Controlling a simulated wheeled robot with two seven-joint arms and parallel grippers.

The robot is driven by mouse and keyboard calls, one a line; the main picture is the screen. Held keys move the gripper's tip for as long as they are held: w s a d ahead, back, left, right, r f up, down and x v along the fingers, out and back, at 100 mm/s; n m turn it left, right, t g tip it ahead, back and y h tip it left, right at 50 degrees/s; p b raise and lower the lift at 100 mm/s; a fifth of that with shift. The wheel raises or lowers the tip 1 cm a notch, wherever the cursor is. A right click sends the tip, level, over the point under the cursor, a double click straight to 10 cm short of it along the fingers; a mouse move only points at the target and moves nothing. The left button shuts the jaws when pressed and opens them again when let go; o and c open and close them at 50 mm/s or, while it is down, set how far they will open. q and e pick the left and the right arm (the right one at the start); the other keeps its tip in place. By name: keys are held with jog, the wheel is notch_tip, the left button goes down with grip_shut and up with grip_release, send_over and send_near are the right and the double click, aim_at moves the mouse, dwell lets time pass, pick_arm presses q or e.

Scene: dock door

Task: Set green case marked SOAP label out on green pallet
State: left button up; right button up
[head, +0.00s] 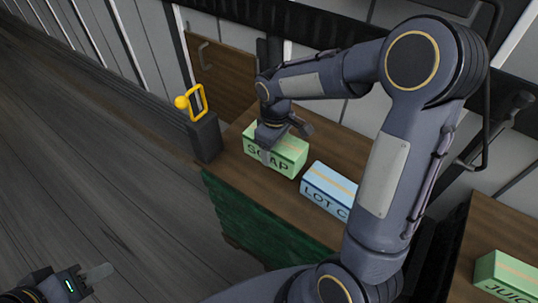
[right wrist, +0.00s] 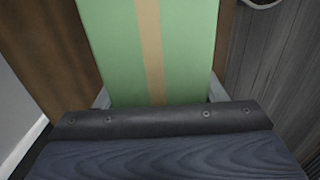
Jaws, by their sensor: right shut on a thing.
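The green case marked SOAP (head: 288,152) has a tan tape strip and is at the left end of a brown wooden top with a dark green base (head: 262,230). My right gripper (head: 268,152) comes down over the case's left part and is shut on it. In the right wrist view the green case (right wrist: 180,50) fills the space between the fingertips. I cannot tell whether the case touches the wood. My left gripper (head: 97,274) is low at the left, away from everything; its finger opening is unclear.
A blue case marked LOT (head: 328,188) stands just right of the SOAP case. A green case marked JUICE (head: 508,277) is on another wooden top at lower right. A dark post with a yellow handle (head: 197,103) stands at the left end. The floor at left is clear.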

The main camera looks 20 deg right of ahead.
jog(key=w+f, duration=0.2)
jog(key=f, duration=0.1)
jog(key=shift+w+a, duration=0.3)
notch_tip(320, 180, down, 3)
jog(key=shift+w+f, duration=0.1)
jog(key=shift+b, duration=0.3)
jog(key=shift+f, duration=0.2)
jog(key=o, duration=1.7)
